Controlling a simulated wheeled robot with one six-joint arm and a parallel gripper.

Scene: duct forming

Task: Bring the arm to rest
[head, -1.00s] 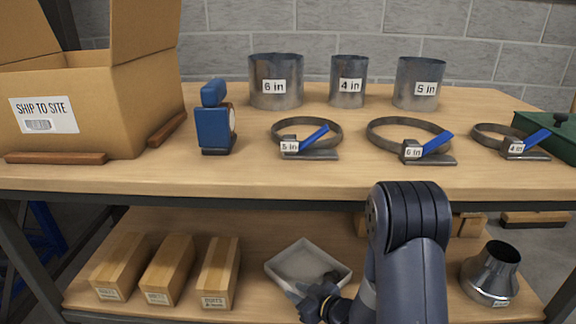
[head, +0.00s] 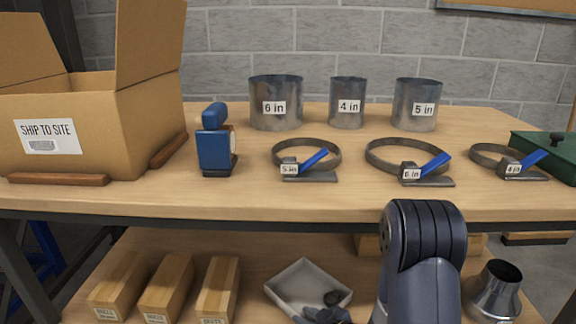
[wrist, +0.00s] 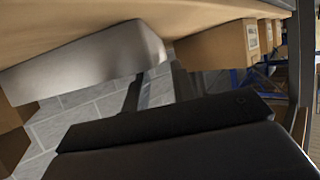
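My arm (head: 422,262) is folded in front of the workbench, with its dark elbow just below the top's front edge in the head view. My gripper (head: 326,314) shows only as dark parts at the bottom edge of the head view, in front of or over the grey tray (head: 292,283) on the lower shelf. I cannot tell whether it touches the tray. Nothing held can be made out.
The benchtop (head: 300,200) carries a cardboard box (head: 90,115), a blue gauge (head: 215,145), several labelled metal sleeves and clamp rings, and a green case (head: 548,155).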

